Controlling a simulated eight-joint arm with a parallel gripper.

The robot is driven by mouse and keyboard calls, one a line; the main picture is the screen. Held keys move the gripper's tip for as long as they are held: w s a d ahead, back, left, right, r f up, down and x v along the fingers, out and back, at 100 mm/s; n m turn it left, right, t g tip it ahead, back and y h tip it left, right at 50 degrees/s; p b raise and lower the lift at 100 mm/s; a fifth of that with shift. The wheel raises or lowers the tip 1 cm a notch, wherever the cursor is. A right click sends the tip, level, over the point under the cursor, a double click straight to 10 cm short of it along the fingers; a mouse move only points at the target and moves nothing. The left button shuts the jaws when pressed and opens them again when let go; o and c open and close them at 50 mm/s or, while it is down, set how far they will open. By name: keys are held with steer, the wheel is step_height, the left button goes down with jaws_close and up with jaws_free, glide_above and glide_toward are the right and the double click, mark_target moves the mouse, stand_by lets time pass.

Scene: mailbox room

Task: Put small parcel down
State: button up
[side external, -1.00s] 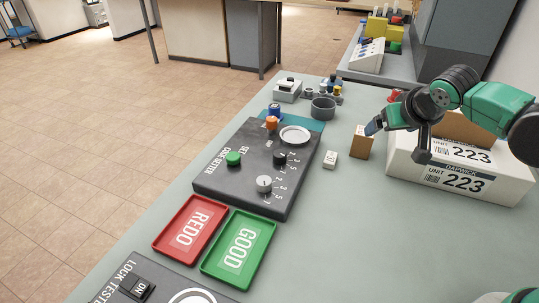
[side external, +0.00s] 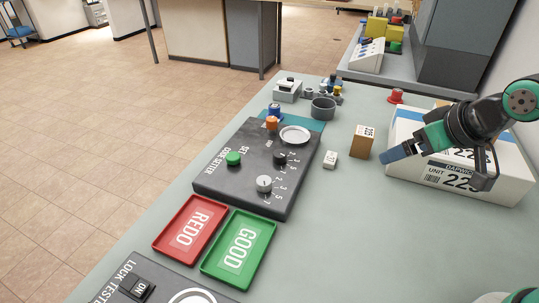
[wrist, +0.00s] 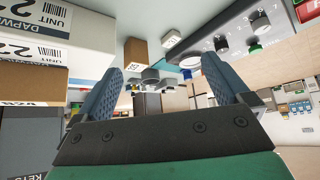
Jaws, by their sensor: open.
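The small parcel, a brown box (side external: 363,143), stands upright on the grey-green table, left of the white Dapwick carton. A white label with dark print is on its top. It also shows in the wrist view (wrist: 135,52), just beyond the left finger. My gripper (side external: 396,153) is right of the parcel and beside the front of the carton, apart from the parcel in the side view. In the wrist view, its two blue fingers (wrist: 162,68) are spread with nothing held between them.
The white carton (side external: 408,166) marked Unit 223 is partly hidden by my arm. A small white block (side external: 330,159) lies left of the parcel, near the code setter panel (side external: 230,182). Red (side external: 190,231) and green (side external: 238,270) trays lie in front.

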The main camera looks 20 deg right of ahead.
mark_target(365, 132)
steer(key=w+d+f+m+h, duration=0.1)
steer(key=w+f+m+h, duration=0.1)
steer(key=w, duration=0.2)
steer(key=w+d+f+m+t+h, duration=0.1)
steer(key=w+d+f+m+h, duration=0.1)
steer(key=w, duration=0.3)
steer(key=w+d+f+m+h, duration=0.2)
steer(key=w+f+m+h, duration=0.1)
steer(key=w+m, duration=0.1)
steer(key=shift+w+f+h, duration=0.15)
steer(key=shift+w+h, duration=0.25)
steer(key=shift+w, duration=0.2)
steer(key=shift+w+f+m+t+h, duration=0.2)
steer(key=shift+f+m+t+h, duration=0.1)
steer(key=shift+f+m, duration=0.15)
steer(key=shift+x, duration=2.9)
jaws_close()
